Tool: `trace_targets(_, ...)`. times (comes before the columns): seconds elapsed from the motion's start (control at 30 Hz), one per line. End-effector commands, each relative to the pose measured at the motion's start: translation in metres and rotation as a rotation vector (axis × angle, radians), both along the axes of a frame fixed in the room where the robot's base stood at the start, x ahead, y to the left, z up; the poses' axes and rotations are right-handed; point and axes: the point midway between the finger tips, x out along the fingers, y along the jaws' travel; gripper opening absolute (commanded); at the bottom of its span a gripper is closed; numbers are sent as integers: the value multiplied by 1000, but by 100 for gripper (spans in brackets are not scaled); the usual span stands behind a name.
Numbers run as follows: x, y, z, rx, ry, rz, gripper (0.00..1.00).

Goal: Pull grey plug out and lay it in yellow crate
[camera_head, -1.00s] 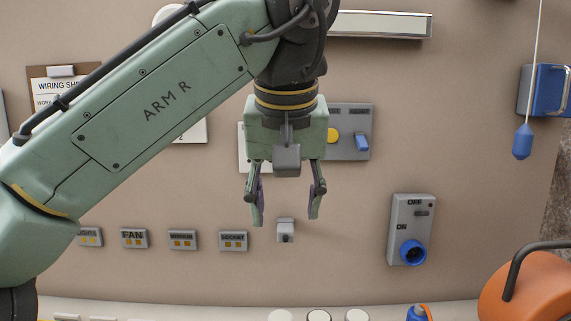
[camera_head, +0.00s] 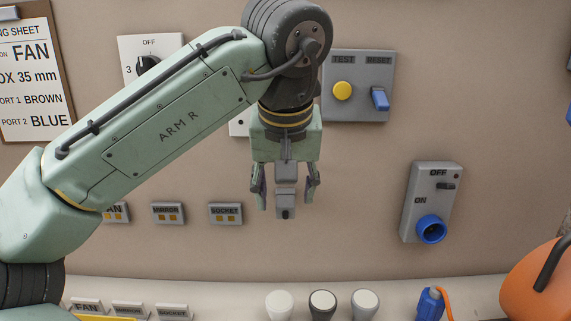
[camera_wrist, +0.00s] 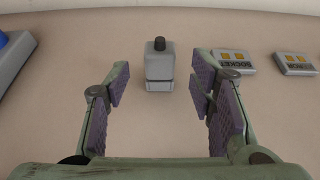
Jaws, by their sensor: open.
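The grey plug (camera_head: 285,211) is a small grey block with a dark round tip. It sits on the beige wall panel, right of the SOCKET label. In the wrist view the plug (camera_wrist: 159,70) stands ahead, between the lines of the two fingers and a little left of centre, apart from both. My gripper (camera_head: 285,203) is open and empty, pointing down with a finger on each side of the plug in the head view. A yellow strip (camera_head: 105,318) shows at the bottom left edge; I cannot tell whether it is the yellow crate.
A grey OFF/ON box (camera_head: 431,202) with a blue ring is on the wall to the right. The TEST/RESET box (camera_head: 358,85) is above. Several knobs, labels and a blue object (camera_head: 430,304) with an orange cord are on the ledge below. An orange rounded object (camera_head: 535,285) is at the lower right.

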Motion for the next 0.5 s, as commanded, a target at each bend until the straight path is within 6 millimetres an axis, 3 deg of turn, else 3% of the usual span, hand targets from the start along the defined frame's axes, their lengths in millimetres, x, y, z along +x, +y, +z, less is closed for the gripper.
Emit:
trace_targets(0.2, 7, 0, -17, 1, 1, -1, 50)
trace_targets(0.5, 8, 0, -19, 0, 0, -1, 50)
